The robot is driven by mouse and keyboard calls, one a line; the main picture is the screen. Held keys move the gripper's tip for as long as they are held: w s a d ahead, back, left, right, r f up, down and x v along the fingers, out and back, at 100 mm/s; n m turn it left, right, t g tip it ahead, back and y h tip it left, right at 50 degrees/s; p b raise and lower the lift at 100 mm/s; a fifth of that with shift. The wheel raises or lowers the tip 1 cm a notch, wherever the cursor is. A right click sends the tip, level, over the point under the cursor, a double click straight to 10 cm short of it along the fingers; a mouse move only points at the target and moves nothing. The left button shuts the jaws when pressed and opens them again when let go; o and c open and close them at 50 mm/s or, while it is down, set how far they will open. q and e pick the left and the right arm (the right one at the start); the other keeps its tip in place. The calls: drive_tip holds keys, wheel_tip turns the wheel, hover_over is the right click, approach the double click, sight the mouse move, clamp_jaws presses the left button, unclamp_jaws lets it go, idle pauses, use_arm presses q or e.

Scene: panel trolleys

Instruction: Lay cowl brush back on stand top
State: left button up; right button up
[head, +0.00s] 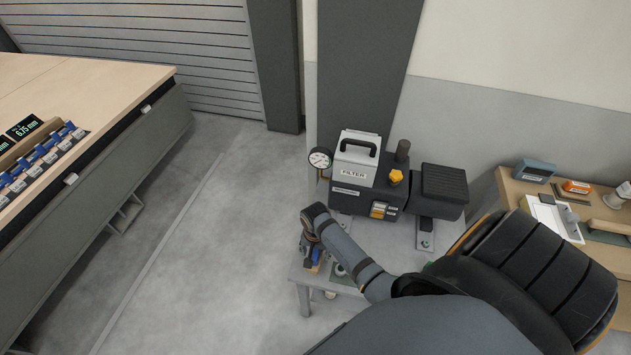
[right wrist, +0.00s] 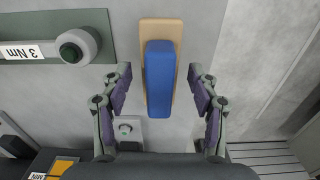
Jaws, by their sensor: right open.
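The cowl brush, a blue block on a tan base, shows in the right wrist view (right wrist: 161,78) and small in the head view (head: 314,257). It is at the left end of the grey stand top (head: 395,237), apparently lying flat on it. My right gripper (head: 310,246) is above the brush. In the right wrist view its fingers (right wrist: 160,98) are spread, one on each side of the blue block, with a gap on both sides. The gripper partly hides the brush in the head view. My left gripper is not in view.
A dark pump unit with a filter box (head: 356,160) and a round gauge (head: 320,158) stands behind on the stand.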

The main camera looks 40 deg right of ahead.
sight(316, 251)
wheel_tip(316, 251, up, 9)
drive_tip(key=shift+r, duration=0.15)
idle(0.5)
